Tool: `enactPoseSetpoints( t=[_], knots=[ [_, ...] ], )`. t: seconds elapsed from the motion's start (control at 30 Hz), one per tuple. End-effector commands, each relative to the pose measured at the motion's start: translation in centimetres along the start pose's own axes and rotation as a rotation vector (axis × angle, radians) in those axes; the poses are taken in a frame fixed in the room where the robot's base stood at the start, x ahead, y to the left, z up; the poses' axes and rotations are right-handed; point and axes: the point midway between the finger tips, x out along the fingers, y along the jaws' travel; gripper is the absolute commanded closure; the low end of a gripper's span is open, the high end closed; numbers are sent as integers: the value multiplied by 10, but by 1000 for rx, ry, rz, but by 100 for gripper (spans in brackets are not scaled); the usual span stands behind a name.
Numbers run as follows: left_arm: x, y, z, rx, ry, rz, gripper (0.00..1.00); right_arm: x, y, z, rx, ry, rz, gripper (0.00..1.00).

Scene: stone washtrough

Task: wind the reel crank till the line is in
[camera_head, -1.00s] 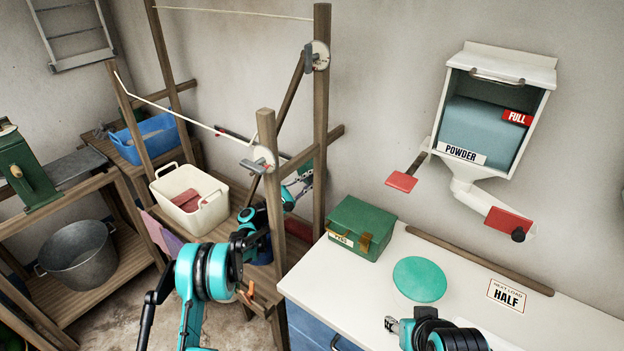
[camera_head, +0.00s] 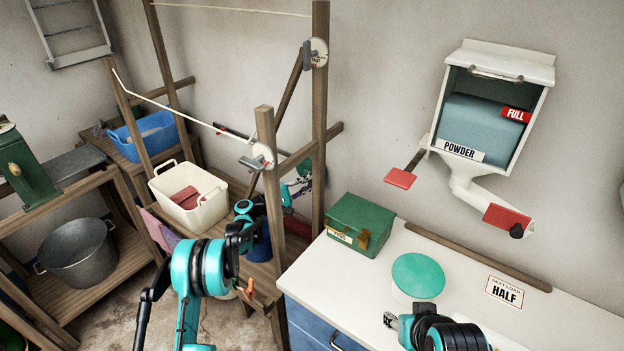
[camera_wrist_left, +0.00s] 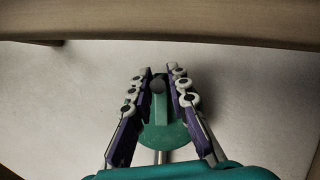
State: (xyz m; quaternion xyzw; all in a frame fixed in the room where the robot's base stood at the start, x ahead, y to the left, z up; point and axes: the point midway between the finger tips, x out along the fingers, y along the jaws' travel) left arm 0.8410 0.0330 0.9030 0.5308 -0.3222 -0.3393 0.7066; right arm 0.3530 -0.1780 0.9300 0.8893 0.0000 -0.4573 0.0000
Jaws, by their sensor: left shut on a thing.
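Beyond the wooden posts, my left gripper (camera_head: 301,186) is partly hidden by the near post in the head view. In the left wrist view its two purple fingers (camera_wrist_left: 162,92) close around a grey round knob on a green crank (camera_wrist_left: 161,112), with a green disc behind; I take this for the reel crank. The cream line (camera_head: 170,108) slopes from the left post to a white disc (camera_head: 262,156) on the near post. Another white disc (camera_head: 318,53) is on the far post.
A white basket (camera_head: 160,190) and blue tub (camera_head: 146,137) stand left of the near post. A green box (camera_head: 369,211) and round green lid (camera_head: 418,275) are on the white counter (camera_head: 400,300). A powder dispenser (camera_head: 550,72) hangs on the wall.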

Motion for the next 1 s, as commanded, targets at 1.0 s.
enactPoseSetpoints(
  t=[1.0],
  knots=[
    [-1,-9,-2,158,-1,-67,66,-1,0,-1,0,0,0,57]
  ],
)
